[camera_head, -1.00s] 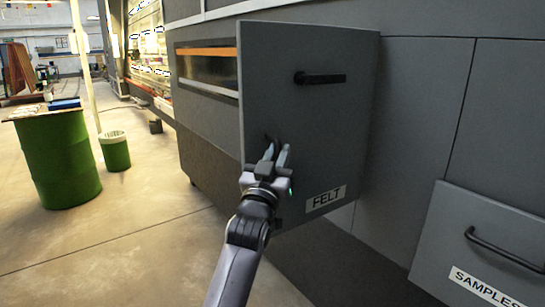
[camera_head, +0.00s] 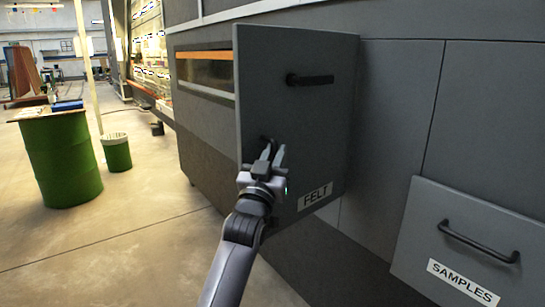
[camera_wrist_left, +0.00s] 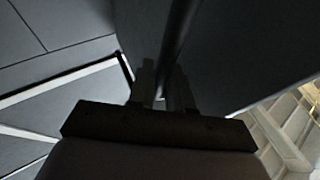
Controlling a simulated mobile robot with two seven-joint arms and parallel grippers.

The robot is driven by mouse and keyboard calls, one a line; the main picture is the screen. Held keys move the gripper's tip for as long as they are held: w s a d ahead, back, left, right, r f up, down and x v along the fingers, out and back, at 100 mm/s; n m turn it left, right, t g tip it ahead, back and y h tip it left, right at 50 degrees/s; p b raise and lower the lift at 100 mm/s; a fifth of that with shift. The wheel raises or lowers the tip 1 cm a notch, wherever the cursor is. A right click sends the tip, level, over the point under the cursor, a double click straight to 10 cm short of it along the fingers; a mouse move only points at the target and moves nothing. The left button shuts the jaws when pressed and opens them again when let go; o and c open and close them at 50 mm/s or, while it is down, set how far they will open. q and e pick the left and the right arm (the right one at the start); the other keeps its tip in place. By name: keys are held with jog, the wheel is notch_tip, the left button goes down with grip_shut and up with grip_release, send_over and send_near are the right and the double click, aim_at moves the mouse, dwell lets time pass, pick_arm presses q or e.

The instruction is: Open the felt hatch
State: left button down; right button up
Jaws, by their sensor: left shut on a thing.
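The felt hatch (camera_head: 296,120) is a grey panel labelled FELT. It stands out from the dark grey machine front in the middle of the head view, partly open. A black handle (camera_head: 310,79) sits high on its face. In the left wrist view, a dark bar runs to between the fingers (camera_wrist_left: 163,82). My right gripper is not in view.
A grey SAMPLES panel (camera_head: 425,230) with a black handle juts out at lower right. A green drum (camera_head: 62,160) and a green bin (camera_head: 117,153) stand at left. The concrete floor (camera_head: 120,225) left of my arm is clear.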

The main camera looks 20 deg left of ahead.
pick_arm(q)
jog(key=shift+d, duration=0.1)
dwell(0.4)
jog(key=c, duration=1.1)
grip_release()
jog(key=shift+b+v, duration=0.55)
jog(key=shift+v, duration=3.05)
